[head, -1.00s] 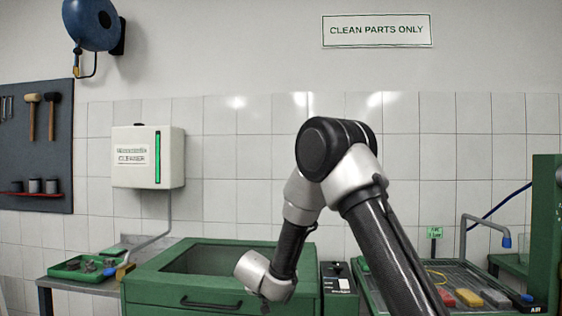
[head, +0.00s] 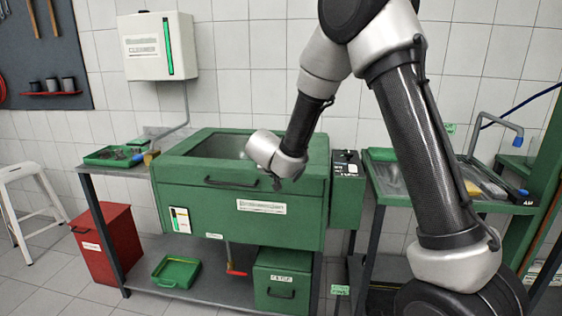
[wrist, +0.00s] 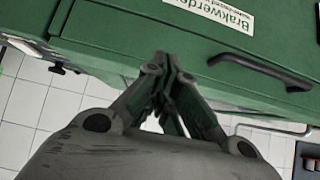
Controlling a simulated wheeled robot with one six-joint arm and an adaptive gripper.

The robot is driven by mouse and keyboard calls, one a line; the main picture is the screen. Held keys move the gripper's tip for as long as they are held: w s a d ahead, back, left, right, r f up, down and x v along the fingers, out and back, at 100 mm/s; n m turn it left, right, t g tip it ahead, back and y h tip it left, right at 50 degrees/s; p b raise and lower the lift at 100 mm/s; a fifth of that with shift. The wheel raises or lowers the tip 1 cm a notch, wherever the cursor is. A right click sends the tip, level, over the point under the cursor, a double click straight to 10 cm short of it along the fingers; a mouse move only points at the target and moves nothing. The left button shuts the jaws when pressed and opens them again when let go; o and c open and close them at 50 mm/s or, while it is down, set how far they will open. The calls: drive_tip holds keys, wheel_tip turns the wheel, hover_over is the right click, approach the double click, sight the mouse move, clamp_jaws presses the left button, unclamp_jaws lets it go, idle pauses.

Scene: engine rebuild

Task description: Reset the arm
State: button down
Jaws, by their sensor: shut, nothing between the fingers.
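My gripper (wrist: 172,95) shows in the wrist view with its fingers together and nothing between them. It points at the green front of the parts washer, by a label and a dark handle. In the head view my arm reaches over in front of the green washer (head: 235,185), its wrist hanging before the upper right of the washer's front. The gripper's fingers are hidden behind the wrist there. The washer's dark handle (head: 230,183) also shows in the wrist view (wrist: 260,70).
A side table left of the washer holds a green tray (head: 112,156). A red bin (head: 105,246), a white stool (head: 28,190), a green tray (head: 176,271) and a green box (head: 282,282) sit low. A drain table stands right. Floor at front left is clear.

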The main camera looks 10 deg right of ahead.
drive_tip(key=s+a+f, duration=0.2)
drive_tip(key=s, duration=0.2)
drive_tip(key=s+d+r+n+g+h, duration=0.2)
drive_tip(key=s+d+r+n+g, duration=0.2)
drive_tip(key=s+d, duration=0.55)
drive_tip(key=s+d+r+n+g+h, duration=0.1)
drive_tip(key=s+d+r+n+g, duration=0.25)
drive_tip(key=s+d, duration=0.55)
drive_tip(key=s+r+m+t+y, duration=0.1)
drive_tip(key=s+r+y, duration=0.2)
drive_tip(key=s, duration=0.6)
drive_tip(key=s+r+m+t+y, duration=0.2)
drive_tip(key=s+r, duration=0.4)
drive_tip(key=s, duration=0.3)
drive_tip(key=shift+s+d+r+y, duration=0.3)
drive_tip(key=shift+s+d+y, duration=0.15)
drive_tip(key=shift+y, duration=0.45)
